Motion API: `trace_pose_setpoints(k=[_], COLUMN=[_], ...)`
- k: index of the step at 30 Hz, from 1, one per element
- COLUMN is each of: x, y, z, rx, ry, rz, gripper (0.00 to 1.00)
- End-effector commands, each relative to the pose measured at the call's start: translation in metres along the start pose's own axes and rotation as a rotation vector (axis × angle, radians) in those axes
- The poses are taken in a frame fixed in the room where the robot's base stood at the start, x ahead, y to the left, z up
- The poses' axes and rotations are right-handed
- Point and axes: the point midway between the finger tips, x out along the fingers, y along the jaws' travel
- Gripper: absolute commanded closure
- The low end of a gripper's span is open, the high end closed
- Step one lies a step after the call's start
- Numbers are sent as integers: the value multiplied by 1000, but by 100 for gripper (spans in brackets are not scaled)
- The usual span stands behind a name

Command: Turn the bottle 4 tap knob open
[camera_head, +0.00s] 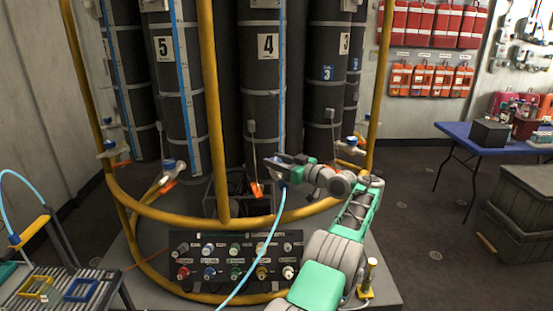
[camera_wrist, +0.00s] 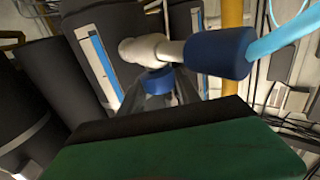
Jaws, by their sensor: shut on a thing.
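Bottle 4 is the dark cylinder with the white "4" label (camera_head: 267,46) in the middle of the head view. My gripper (camera_head: 283,166) is at the low front of this bottle, at its tap. In the wrist view the tap's pale body (camera_wrist: 145,48) has a blue knob (camera_wrist: 155,82) beneath it and a blue hose fitting (camera_wrist: 220,52) at its right. My green and black gripper body fills the bottom of that view, close to the knob. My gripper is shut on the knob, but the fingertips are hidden. The knob's turn angle cannot be told.
A light blue hose (camera_head: 263,258) runs down from the tap. A yellow rail (camera_head: 211,110) stands in front of the bottles. A panel with several knobs (camera_head: 236,259) lies below. Bottle 5 (camera_head: 163,48) is left, with its own tap (camera_head: 168,165). A blue table (camera_head: 490,142) stands right.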

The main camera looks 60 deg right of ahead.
Motion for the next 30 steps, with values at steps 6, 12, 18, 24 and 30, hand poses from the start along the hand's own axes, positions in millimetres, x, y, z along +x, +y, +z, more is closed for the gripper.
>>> trace_pose_setpoints(k=[6,12,18,24,30], x=[2,1,-1,-1,3], y=[-1,0,1,1,-2], z=[-1,-1,-1,-2,-24], rx=[-1,-1,0,-1,-1], ry=[1,1,1,1,1], rz=[-2,-1,2,2,-4], gripper=[100,49,39,47,52])
